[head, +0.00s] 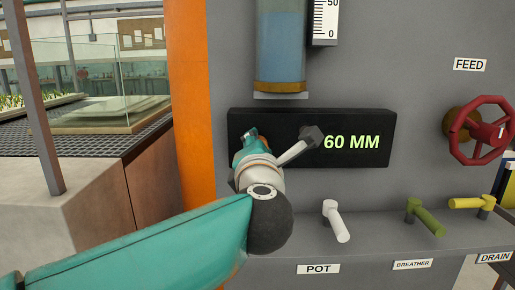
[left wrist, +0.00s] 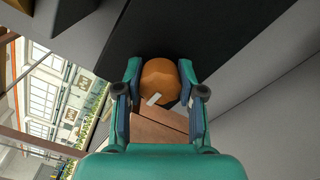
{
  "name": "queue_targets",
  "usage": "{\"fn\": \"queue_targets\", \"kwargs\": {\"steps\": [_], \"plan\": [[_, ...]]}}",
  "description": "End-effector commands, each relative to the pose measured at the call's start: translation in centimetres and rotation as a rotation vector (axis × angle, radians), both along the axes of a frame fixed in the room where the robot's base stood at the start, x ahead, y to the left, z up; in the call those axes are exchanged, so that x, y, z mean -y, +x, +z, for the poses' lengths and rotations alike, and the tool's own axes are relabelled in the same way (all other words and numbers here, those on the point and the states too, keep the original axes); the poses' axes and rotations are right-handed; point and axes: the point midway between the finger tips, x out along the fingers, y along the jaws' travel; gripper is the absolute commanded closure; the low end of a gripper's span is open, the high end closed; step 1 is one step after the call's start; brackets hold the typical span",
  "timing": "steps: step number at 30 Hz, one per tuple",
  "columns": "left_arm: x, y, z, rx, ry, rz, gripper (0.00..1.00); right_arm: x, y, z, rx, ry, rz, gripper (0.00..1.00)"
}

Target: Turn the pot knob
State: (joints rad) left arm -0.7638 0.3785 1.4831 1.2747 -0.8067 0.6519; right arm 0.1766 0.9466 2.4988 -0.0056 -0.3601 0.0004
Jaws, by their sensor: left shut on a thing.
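An orange, faceted knob (left wrist: 160,82) with a pale mark sits between the two fingers of my left gripper (left wrist: 160,98) in the left wrist view. The gripper is shut on it, with one finger on each side. In the head view my left gripper (head: 250,139) is at the left part of a black panel (head: 240,116), and the knob is hidden behind the gripper and wrist. The panel shows "60 MM" in green digits (head: 351,142). My right gripper is not in view.
Below the panel, a white lever (head: 336,221) stands above a "POT" label (head: 318,269). A green lever (head: 425,216), a yellow lever (head: 471,203) and a red handwheel (head: 486,132) are to the right. A water-filled cylinder (head: 281,45) is above. An orange post (head: 190,100) stands left.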

Motion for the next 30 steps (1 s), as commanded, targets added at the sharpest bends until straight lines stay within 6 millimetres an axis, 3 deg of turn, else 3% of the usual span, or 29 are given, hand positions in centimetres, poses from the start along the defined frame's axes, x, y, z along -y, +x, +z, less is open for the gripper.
{"fn": "queue_targets", "kwargs": {"steps": [2, 3, 6, 20, 30], "plan": [[0.0, 0.1, -0.8, -0.015, 0.003, 0.003, 0.96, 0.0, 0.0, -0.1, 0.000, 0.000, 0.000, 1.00], [0.0, 0.1, -0.8, -0.015, 0.003, 0.003, 0.55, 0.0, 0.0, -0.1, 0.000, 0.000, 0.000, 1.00], [0.0, 0.1, -0.7, -0.012, 0.003, 0.002, 0.38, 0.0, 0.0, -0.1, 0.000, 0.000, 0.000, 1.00], [0.0, -0.8, -0.2, -0.005, 0.001, 0.000, 0.36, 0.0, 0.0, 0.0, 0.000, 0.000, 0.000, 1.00], [0.1, -6.8, -0.3, -0.005, 0.001, -0.003, 0.36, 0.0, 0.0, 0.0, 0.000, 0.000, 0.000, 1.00]]}}
